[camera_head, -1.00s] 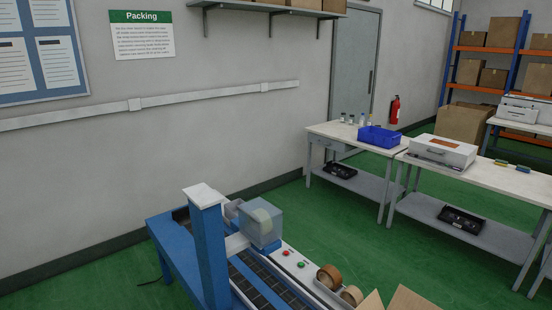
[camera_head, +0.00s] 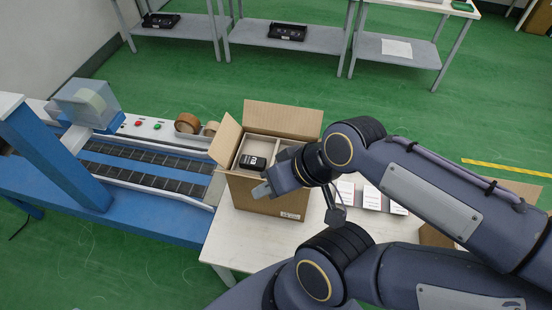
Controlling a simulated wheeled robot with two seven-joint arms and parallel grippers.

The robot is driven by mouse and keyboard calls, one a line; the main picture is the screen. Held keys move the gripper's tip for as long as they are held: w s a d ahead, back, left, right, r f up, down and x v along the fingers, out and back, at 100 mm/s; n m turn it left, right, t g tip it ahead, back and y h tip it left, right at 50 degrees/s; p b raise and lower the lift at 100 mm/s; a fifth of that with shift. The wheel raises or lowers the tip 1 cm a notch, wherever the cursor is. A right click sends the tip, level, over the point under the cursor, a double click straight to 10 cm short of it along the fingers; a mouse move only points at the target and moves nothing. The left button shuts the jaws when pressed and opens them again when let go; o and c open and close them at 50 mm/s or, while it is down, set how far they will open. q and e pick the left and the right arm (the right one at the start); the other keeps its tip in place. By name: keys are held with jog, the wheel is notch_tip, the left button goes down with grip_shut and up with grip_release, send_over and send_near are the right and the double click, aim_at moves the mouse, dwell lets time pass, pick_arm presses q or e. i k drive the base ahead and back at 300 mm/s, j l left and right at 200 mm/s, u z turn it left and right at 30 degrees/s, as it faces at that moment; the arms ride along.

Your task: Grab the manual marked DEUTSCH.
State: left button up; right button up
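Several white manuals with red markings lie in a row on the packing table (camera_head: 240,235): a left one (camera_head: 345,192), a middle one (camera_head: 371,198) and a right one (camera_head: 397,208). Their print is too small to read, so I cannot tell which is marked DEUTSCH. My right arm partly covers them. My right gripper (camera_head: 272,183) is in front of the open cardboard box, left of the manuals. Its fingers are too unclear to show whether it is open or shut. My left gripper is not in view.
The open cardboard box (camera_head: 262,203) has inner dividers and holds a black device (camera_head: 252,162). A blue conveyor (camera_head: 150,205) with tape rolls (camera_head: 188,123) adjoins the table on the left. Grey workbenches (camera_head: 285,40) stand beyond open green floor.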

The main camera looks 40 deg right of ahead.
aim_at(371, 198)
jog(key=k+z, duration=0.1)
jog(key=z, duration=0.4)
jog(key=k+l+z, duration=0.35)
jog(key=l, duration=0.25)
jog(key=k+l+z, duration=0.2)
jog(key=l, duration=0.15)
jog(key=k+l+z, duration=0.15)
jog(key=l, duration=0.25)
jog(key=k+l, duration=0.1)
jog(key=l, duration=0.15)
jog(key=k+l, duration=0.1)
jog(key=l, duration=0.2)
